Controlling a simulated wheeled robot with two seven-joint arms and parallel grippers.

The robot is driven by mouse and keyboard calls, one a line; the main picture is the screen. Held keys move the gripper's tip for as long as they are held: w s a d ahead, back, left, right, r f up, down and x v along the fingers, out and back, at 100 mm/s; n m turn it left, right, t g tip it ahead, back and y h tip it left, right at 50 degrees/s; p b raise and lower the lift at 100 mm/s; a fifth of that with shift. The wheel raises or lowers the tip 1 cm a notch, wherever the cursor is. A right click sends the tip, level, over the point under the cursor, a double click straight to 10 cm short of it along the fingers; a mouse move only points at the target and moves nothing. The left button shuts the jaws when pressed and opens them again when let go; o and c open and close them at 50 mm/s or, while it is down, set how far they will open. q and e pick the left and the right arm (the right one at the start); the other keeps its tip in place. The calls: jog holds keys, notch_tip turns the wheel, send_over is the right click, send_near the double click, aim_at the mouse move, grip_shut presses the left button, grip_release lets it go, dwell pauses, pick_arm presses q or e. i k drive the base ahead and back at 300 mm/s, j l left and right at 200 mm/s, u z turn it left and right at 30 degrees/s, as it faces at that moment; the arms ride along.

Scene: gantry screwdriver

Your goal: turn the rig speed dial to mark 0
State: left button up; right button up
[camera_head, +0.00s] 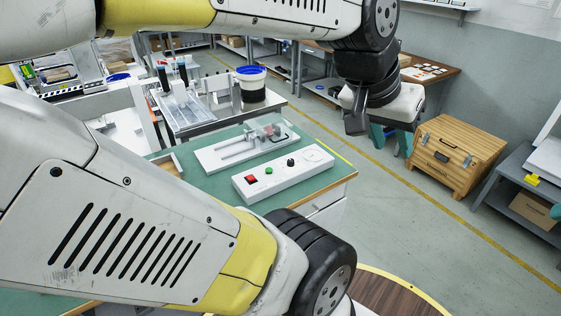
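A long white control box (272,187) sits near the right front corner of the green-topped bench. On its top, from left to right, are a red switch (251,179), a green button (268,170), a small black knob (291,162) and a flat white round dial face (313,153). The marks and the setting are too small to read. My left gripper (383,134) hangs in the air to the right of and above the box, apart from it. Its dark fingers look spread, with nothing seen between them. My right gripper is not in view.
A white rig (215,160) with a slide and clear cover stands just behind the box. A wooden chest (455,155) stands at the right on open floor. My arm links cover the left foreground.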

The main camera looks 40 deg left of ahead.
aim_at(290, 161)
jog(key=k+u, duration=0.15)
jog(key=u, duration=1.3)
jog(key=k+l, duration=0.05)
